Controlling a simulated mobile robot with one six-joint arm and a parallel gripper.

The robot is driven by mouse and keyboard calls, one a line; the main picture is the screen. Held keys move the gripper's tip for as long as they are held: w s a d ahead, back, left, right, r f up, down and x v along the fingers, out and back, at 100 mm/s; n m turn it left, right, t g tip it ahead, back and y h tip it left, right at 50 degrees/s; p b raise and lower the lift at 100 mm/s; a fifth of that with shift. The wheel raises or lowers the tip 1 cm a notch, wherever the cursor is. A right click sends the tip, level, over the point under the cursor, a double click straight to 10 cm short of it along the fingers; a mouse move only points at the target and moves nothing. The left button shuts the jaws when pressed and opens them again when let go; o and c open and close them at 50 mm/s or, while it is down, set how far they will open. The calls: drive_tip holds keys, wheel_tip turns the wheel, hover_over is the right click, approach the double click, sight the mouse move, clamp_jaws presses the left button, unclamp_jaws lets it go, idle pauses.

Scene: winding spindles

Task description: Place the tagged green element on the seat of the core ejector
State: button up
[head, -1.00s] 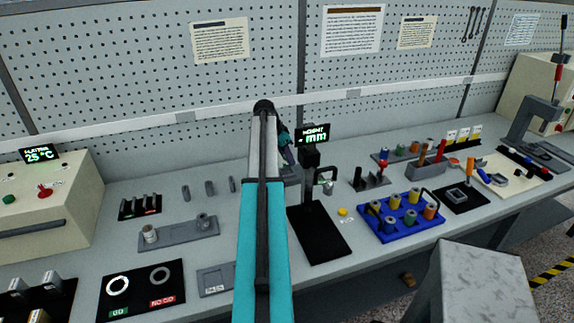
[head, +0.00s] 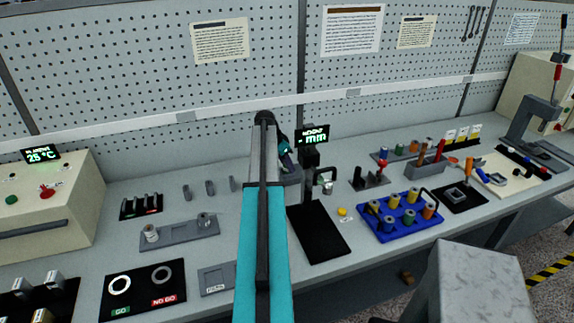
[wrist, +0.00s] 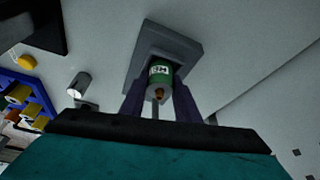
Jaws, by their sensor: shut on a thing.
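The green element (wrist: 160,73) has a white tag with dark marks and is held between the two dark fingers of my gripper (wrist: 160,100) in the wrist view. A grey block with a wider base (wrist: 193,48), probably the core ejector, stands right behind and around it in that view. I cannot tell whether the element touches the seat. In the head view, my arm hides most of the gripper and the element. Part of the grey base (head: 291,177) shows just right of my arm.
A black measuring stand (head: 318,232) with a lit display stands close on the right of my arm. A blue tray (head: 408,232) with several spools lies farther right. A grey fixture (head: 180,236) and a GO/NO GO board (head: 145,301) lie on the left.

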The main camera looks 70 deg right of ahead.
drive_tip(key=o, duration=1.1)
drive_tip(key=shift+f, duration=0.1)
drive_tip(key=shift+o, duration=0.2)
drive_tip(key=shift+r, duration=0.25)
drive_tip(key=b+v, duration=0.3)
drive_tip(key=v, duration=0.8)
drive_tip(key=shift+a+r, duration=0.15)
drive_tip(key=shift+r, duration=0.2)
drive_tip(key=shift+w, duration=0.15)
